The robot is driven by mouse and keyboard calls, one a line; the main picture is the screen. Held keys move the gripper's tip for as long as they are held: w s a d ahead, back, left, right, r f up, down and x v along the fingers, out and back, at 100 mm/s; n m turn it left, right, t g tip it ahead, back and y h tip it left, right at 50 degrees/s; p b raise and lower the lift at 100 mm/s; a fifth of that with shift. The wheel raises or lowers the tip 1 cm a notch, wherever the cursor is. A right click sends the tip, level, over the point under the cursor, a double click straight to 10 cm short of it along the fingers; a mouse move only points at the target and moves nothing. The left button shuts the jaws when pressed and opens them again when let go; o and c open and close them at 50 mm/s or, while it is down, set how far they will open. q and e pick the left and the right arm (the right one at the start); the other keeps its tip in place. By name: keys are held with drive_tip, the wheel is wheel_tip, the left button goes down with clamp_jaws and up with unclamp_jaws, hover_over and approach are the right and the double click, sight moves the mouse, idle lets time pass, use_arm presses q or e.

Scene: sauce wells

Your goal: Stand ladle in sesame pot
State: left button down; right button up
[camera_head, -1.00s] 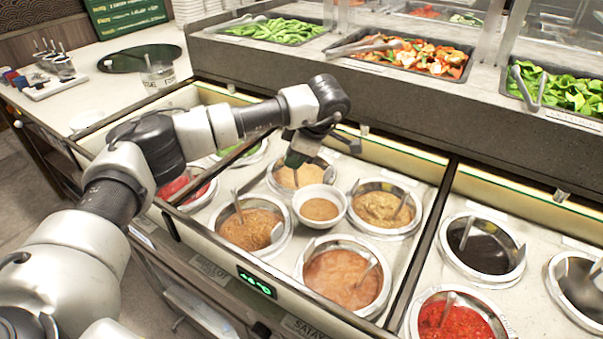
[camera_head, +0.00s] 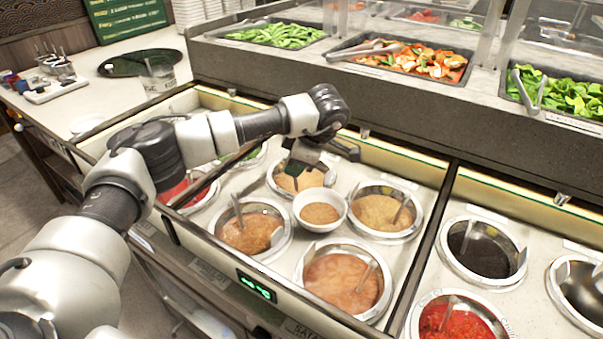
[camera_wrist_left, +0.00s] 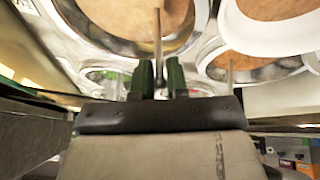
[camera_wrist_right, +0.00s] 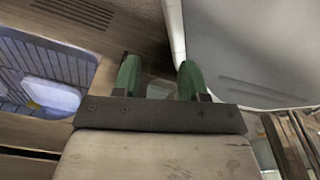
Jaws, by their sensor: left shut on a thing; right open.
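My left gripper (camera_head: 293,168) is shut on the thin handle of a ladle (camera_wrist_left: 158,40) over the back pot of tan sauce (camera_head: 312,179). In the left wrist view the handle runs up from between the green fingertips (camera_wrist_left: 160,78) across the sauce in the pot. The ladle's bowl end is not clear, so I cannot tell how deep it sits. The pot labels are too small to read, so I cannot tell which is sesame. My right gripper (camera_wrist_right: 158,80) is open and empty, away from the pots.
A white bowl of sauce (camera_head: 320,213) stands in the middle among the pots. Pots with ladles surround it: brown left (camera_head: 250,232), tan right (camera_head: 380,212), orange-brown front (camera_head: 342,283). A raised counter (camera_head: 400,105) with vegetable trays stands behind.

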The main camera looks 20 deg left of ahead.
use_arm(q)
drive_tip(key=c, duration=1.3)
unclamp_jaws()
drive_tip(key=shift+f, duration=0.1)
drive_tip(key=o, duration=0.9)
use_arm(e)
drive_tip(key=shift+w, duration=0.2)
use_arm(q)
drive_tip(key=shift+r, duration=0.2)
use_arm(e)
drive_tip(key=shift+r, duration=0.1)
use_arm(q)
drive_tip(key=shift+r+p, duration=0.3)
drive_tip(key=shift+p, duration=0.05)
drive_tip(key=shift+r+p, duration=0.8)
drive_tip(key=shift+r, duration=0.3)
use_arm(e)
drive_tip(key=shift+s+d+f, duration=0.65)
drive_tip(key=shift+s+f, duration=0.25)
drive_tip(key=shift+s, duration=2.7)
use_arm(q)
drive_tip(key=shift+r+p, duration=2.1)
drive_tip(key=shift+r, duration=0.85)
use_arm(e)
drive_tip(key=shift+g, duration=0.3)
drive_tip(key=shift+r, duration=2.15)
